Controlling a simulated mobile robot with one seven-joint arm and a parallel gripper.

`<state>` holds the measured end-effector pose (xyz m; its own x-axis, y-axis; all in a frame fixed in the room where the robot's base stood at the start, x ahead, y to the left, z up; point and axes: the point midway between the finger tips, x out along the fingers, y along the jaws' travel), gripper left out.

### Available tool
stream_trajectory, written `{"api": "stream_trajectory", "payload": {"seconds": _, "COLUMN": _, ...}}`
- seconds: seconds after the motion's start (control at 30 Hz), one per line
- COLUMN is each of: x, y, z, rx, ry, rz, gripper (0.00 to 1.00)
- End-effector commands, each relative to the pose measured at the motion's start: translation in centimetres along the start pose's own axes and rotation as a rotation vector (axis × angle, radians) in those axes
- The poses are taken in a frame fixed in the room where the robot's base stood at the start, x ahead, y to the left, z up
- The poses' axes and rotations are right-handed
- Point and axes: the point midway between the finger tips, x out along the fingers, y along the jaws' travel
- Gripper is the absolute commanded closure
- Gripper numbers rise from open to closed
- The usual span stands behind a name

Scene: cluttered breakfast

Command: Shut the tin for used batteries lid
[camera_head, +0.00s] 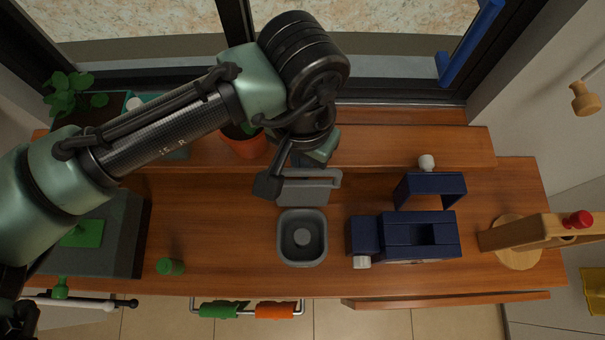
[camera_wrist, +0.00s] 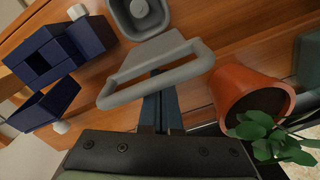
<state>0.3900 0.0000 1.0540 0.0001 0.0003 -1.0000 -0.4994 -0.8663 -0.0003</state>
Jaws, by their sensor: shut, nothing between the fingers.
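A small grey square tin (camera_head: 301,251) with rounded corners stands open on the wooden counter, a round knob-like shape inside it. I take it for the battery tin. Its grey lid (camera_head: 308,188) stands raised at the tin's back edge and has a bar-shaped handle. In the wrist view the lid (camera_wrist: 151,58) is close ahead, with the tin (camera_wrist: 140,16) beyond it. My gripper (camera_wrist: 160,100) is shut and empty, right behind the lid. Its fingertips are partly hidden by the lid, and I cannot tell whether they touch it.
A dark blue box (camera_head: 385,237) with a raised blue flap (camera_head: 428,188) stands right of the tin. An orange plant pot (camera_head: 246,145) is behind left, close to my arm. A green cylinder (camera_head: 171,267) stands at left. A wooden piece (camera_head: 535,232) is at far right.

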Motion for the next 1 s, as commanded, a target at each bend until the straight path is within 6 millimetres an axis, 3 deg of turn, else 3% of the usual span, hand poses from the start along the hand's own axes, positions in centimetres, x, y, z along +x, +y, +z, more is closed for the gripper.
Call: {"api": "stream_trajectory", "payload": {"seconds": 1.0, "x": -0.6, "y": 1.8, "z": 3.1, "rx": 0.001, "ry": 0.001, "rz": 0.0, "gripper": 1.0}}
